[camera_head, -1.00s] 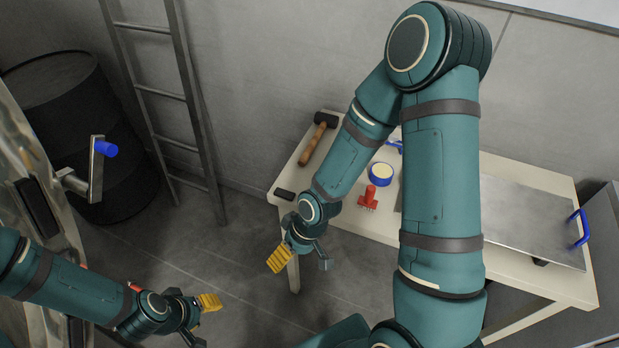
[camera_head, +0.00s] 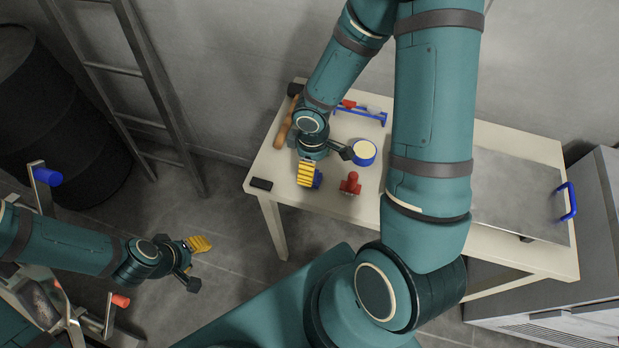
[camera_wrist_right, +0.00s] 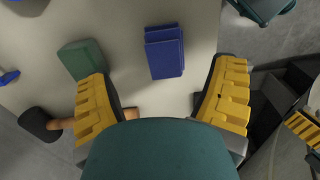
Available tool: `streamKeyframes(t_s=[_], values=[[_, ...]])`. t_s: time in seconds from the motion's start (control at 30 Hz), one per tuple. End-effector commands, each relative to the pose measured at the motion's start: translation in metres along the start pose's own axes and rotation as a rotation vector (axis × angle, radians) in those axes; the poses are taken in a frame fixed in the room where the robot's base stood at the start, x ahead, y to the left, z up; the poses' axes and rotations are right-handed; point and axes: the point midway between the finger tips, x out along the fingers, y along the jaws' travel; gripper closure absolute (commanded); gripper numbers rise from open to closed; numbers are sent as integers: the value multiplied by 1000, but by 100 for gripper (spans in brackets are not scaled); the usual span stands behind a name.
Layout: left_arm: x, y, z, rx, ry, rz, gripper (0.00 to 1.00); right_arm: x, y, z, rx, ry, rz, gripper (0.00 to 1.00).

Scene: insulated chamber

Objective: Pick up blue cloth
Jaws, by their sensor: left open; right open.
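The blue cloth (camera_wrist_right: 164,52) is a folded, flat blue block on the table in the right wrist view, ahead of and between my right fingers. In the head view a small part of the blue cloth (camera_head: 318,179) shows beside the yellow finger pad; the rest is hidden. My right gripper (camera_wrist_right: 160,80) is open and empty, with its yellow fingers wide apart; in the head view it hangs over the table's left part. My left gripper (camera_head: 197,263) is open and empty over the floor, left of the table.
A green block (camera_wrist_right: 83,58) lies close beside the cloth. On the table (camera_head: 505,143) stand a red object (camera_head: 350,184), a blue-rimmed roll (camera_head: 363,152), a hammer (camera_head: 284,132), a small black item (camera_head: 261,184) and a metal plate (camera_head: 515,200). A ladder (camera_head: 150,90) leans at the left.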

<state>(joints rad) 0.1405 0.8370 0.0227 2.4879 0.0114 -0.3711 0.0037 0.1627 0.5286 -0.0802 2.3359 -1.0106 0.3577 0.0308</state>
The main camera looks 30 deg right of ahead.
Motion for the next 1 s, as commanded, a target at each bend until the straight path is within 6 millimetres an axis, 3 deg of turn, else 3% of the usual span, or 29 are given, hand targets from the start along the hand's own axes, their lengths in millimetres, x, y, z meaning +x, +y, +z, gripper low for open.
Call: streamKeyframes(t_s=[0.4,0.73,0.77,0.93,1.0], values=[[22,-7,3,0,-1,-4,53,49,-8,-4,0,0,-1,16],[22,-7,3,1,0,-4,53,52,-8,-4,1,1,0,16],[22,-7,3,1,0,-4,53,52,-8,-4,1,1,0,24],[22,-7,3,2,0,-4,53,52,-8,-4,1,1,0,83],[22,-7,3,2,0,-4,53,52,-8,-4,1,1,0,83]])
